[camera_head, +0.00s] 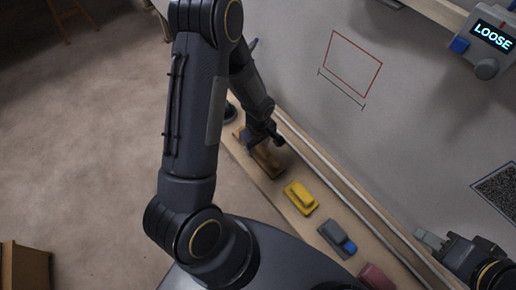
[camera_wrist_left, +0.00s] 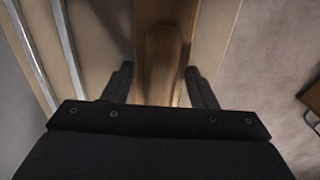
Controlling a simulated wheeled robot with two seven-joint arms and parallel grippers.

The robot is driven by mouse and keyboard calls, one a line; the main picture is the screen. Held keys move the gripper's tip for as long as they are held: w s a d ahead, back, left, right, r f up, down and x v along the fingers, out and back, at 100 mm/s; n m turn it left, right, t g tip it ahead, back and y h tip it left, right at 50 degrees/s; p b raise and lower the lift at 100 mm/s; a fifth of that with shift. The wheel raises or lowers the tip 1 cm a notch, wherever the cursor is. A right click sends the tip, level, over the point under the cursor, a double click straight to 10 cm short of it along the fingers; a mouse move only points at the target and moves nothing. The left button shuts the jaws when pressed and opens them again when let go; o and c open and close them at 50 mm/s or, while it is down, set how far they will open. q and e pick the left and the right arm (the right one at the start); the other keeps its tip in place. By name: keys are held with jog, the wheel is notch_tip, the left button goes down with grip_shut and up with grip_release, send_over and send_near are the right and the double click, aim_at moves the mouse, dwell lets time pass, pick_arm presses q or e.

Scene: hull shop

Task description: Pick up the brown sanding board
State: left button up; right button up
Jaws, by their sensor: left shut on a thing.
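The brown sanding board (camera_head: 269,161) lies on the narrow wooden ledge in the head view, partly hidden by my left gripper (camera_head: 264,136). In the left wrist view the board's long brown handle (camera_wrist_left: 164,55) runs between the two dark fingers of my left gripper (camera_wrist_left: 159,78). My left gripper is shut on the board; the exact contact is hard to see. My right gripper (camera_head: 432,240) is at the lower right of the head view, away from the board, and its opening is unclear.
A yellow sanding block (camera_head: 301,198), a grey and blue one (camera_head: 337,238) and a reddish one (camera_head: 376,277) sit farther along the ledge (camera_head: 290,215). A metal rail (camera_head: 335,180) runs beside them. A device reading LOOSE (camera_head: 490,38) is at the upper right. Open floor lies left.

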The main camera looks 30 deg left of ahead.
pick_arm(q)
jog(key=shift+w+r, duration=0.1)
jog(key=shift+r, duration=0.4)
notch_tip(320, 180, up, 3)
jog(key=shift+f, duration=0.15)
jog(key=s+a+r+p, duration=0.1)
jog(key=s+a+r, duration=0.2)
jog(key=s, duration=0.3)
jog(key=s+a+r, duration=0.4)
jog(key=s+r, duration=0.2)
jog(key=shift+s+r+p, duration=0.15)
jog(key=shift+p, duration=0.2)
